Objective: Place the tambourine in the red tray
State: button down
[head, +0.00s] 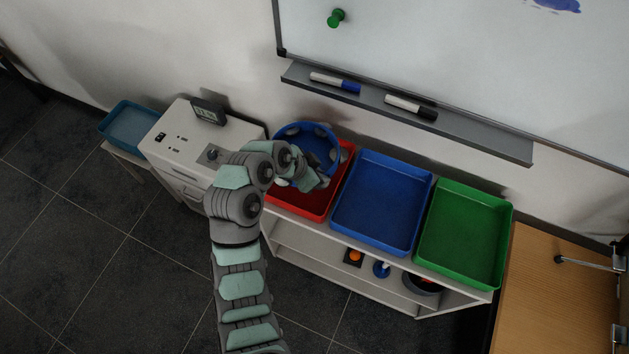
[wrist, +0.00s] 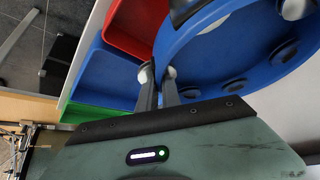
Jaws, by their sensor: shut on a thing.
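The tambourine (head: 317,139) is a round blue frame with pale jingles around its rim. In the head view it is over the back of the red tray (head: 305,204), at the left end of the shelf top. My gripper (head: 310,180) is over the red tray and shut on the tambourine's rim. In the wrist view the fingers (wrist: 158,88) close on the near edge of the tambourine (wrist: 215,58), and the red tray (wrist: 135,25) shows beyond it. I cannot tell whether the tambourine touches the tray.
The blue tray (head: 374,205) and the green tray (head: 461,238) stand to the right on the white shelf (head: 330,265). A whiteboard pen ledge (head: 440,122) juts out behind. A white cabinet (head: 193,146) stands to the left, a wooden table (head: 550,300) to the right.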

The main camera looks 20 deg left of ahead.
notch_tip(320, 180, down, 6)
jog(key=shift+s+f+b, duration=0.1)
jog(key=shift+f+b, duration=0.1)
jog(key=shift+b, duration=0.2)
jog(key=shift+f, duration=1.6)
jog(key=shift+f+b, duration=0.15)
jog(key=shift+b, duration=0.2)
jog(key=c, duration=1.8)
grip_release()
